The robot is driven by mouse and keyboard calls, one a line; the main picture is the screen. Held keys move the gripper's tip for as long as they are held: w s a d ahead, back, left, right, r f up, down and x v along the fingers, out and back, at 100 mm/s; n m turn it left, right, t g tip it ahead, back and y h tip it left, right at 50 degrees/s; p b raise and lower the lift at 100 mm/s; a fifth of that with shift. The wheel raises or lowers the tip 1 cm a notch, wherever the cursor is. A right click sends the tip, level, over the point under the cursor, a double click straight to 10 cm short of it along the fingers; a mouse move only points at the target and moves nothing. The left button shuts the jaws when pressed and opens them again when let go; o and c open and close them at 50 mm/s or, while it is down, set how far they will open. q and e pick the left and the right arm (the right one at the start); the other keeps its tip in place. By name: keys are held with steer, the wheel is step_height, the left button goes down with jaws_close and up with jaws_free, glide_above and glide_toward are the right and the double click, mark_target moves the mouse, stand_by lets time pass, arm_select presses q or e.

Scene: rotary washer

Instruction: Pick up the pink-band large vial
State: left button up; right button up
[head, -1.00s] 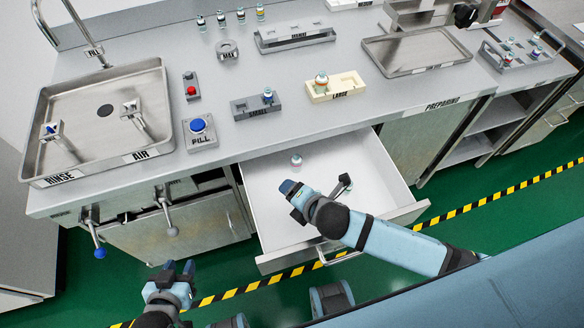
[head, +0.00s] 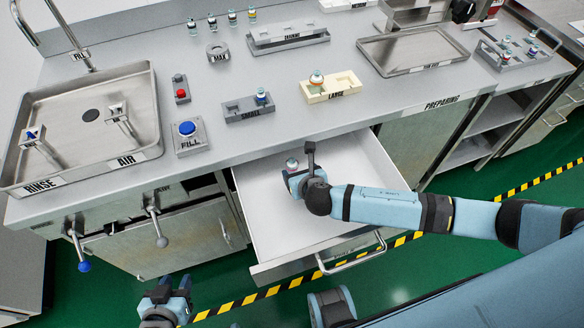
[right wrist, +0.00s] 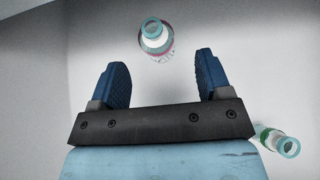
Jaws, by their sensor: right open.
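The pink-band large vial (right wrist: 155,42) stands in the open drawer (head: 265,245), its mouth facing the right wrist camera. In the head view, the vial (head: 292,163) shows just beyond my right gripper (head: 291,179). In the right wrist view, my right gripper (right wrist: 163,72) is open, with the vial ahead of the gap between its fingers and apart from both. A green-band vial (right wrist: 278,141) is outside the right finger in that view; my arm seems to hide it in the head view. My left gripper (head: 172,286) is open and empty, low in front of the counter.
The counter's front edge is just behind the drawer. On the counter stand a cream block marked LARGE (head: 345,92) holding a vial, a grey SMALL block (head: 238,112), a FILL button (head: 188,132) and a sink (head: 75,160). The drawer walls surround my right gripper.

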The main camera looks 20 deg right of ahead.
mark_target(293, 167)
steer(key=x, duration=0.4)
steer(key=shift+w+a+f, duration=0.1)
steer(key=shift+w+a, duration=0.1)
steer(key=shift+w, duration=0.15)
steer(key=c, duration=1)
